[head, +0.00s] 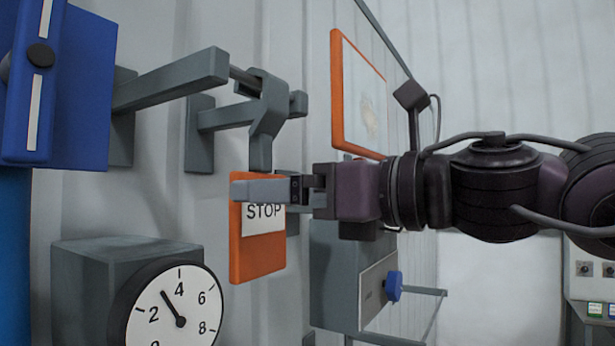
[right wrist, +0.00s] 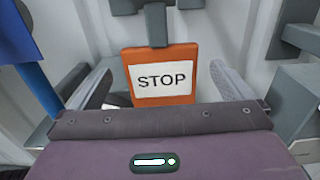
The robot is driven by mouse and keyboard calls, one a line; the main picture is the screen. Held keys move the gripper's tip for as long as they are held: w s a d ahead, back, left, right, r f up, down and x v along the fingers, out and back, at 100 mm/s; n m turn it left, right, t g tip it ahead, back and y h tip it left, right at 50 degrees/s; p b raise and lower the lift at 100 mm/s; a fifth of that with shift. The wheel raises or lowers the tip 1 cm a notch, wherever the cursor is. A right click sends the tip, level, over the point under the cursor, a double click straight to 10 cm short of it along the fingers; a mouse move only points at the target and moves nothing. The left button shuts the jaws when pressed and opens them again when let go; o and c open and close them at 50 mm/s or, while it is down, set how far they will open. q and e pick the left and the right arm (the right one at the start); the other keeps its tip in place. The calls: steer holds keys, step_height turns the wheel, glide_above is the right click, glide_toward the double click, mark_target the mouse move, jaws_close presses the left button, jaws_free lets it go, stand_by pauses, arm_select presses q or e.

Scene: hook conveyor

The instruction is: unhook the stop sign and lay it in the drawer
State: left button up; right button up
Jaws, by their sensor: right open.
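The stop sign (head: 256,259) is an orange plate with a white STOP label. It hangs upright below a grey hook (head: 266,118) on the overhead bracket. My right gripper (head: 245,190) comes in from the right, level with the sign's upper part, and a finger covers part of the label's top. In the right wrist view the sign (right wrist: 162,98) shows between the two spread fingers (right wrist: 160,88), with a gap on each side. The right gripper is open and empty. My left gripper is not in view. I cannot identify the drawer for certain.
A round dial (head: 178,318) on a grey box stands at lower left. A blue panel (head: 80,85) is at upper left. An orange-framed board (head: 358,98) hangs behind my right arm. A grey box with a blue knob (head: 393,286) sits below the arm. A control panel (head: 590,285) is at right.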

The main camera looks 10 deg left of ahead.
steer(key=p+x, duration=0.1)
steer(key=x, duration=0.3)
steer(key=shift+w+a+p, duration=0.15)
steer(key=shift+a+p, duration=0.15)
steer(key=shift+a, duration=0.05)
steer(key=shift+f, duration=0.1)
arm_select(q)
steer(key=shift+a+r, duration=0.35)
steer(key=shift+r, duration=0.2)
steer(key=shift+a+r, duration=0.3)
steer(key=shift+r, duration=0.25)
arm_select(e)
steer(key=shift+d, duration=0.15)
steer(key=shift+c, duration=0.4)
steer(key=c, duration=0.7)
steer(key=o, duration=0.3)
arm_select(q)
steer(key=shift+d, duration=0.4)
arm_select(e)
steer(key=c, duration=0.7)
